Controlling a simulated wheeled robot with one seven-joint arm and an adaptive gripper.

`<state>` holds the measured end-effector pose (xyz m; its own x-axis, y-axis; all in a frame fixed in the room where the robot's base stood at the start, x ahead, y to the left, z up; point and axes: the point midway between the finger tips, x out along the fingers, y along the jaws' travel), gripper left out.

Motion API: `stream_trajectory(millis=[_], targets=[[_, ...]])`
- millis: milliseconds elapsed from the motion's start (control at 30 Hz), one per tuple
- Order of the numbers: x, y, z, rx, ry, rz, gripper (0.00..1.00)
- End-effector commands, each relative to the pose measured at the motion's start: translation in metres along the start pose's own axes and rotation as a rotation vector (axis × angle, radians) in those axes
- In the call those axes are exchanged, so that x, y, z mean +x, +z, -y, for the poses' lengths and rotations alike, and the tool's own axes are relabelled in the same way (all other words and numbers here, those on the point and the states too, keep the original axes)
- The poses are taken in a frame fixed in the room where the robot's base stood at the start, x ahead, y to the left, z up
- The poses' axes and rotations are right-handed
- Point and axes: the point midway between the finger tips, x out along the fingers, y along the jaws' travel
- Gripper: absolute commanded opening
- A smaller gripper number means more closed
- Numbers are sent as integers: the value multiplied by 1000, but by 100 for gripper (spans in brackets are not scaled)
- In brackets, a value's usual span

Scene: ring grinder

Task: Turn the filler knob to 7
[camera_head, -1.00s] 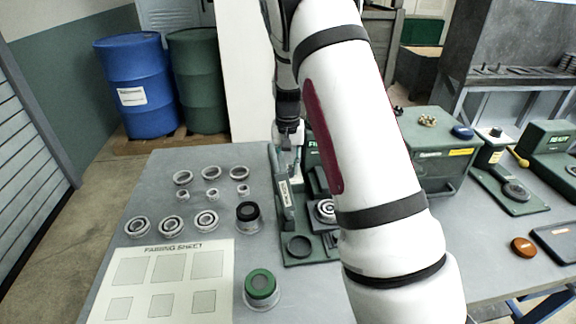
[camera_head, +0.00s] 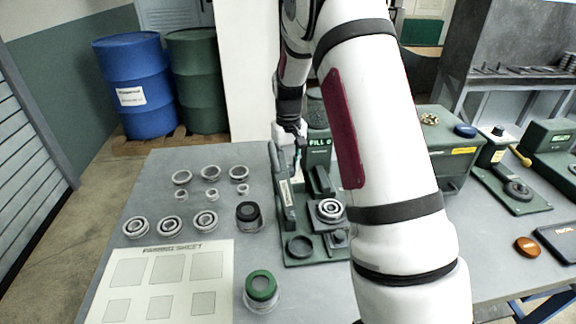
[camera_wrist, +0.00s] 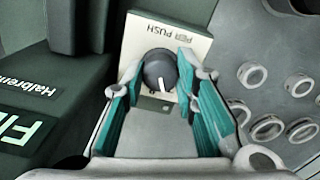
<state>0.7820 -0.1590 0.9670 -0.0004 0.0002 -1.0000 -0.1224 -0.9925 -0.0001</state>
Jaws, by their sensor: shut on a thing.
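The filler knob (camera_wrist: 158,72) is a dark round knob on a cream plate (camera_wrist: 183,40) marked "PER PUSH", in the wrist view. Its white pointer mark faces the bottom of that picture. My gripper (camera_wrist: 160,84) is shut on the knob, with a teal-padded finger on each side. In the head view my gripper (camera_head: 294,148) is at the left side of the green filler station, where the knob itself is hidden. The scale numbers around the knob are not readable.
A bearing (camera_head: 330,209) sits on the station's base. Several rings and bearings (camera_head: 171,222) lie to the left, above the fairing-style paper sheet (camera_head: 180,249). A green-capped jar (camera_head: 262,287) and a black-capped jar (camera_head: 249,215) stand near the station.

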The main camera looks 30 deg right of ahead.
Motion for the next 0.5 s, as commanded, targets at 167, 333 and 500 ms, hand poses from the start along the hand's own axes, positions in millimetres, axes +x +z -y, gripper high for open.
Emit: stream_trajectory(millis=[167,333,500], targets=[[0,-1,0,-111,0,-2,0],[0,-1,0,-188,0,-2,0],[0,-1,0,-228,0,-2,0]])
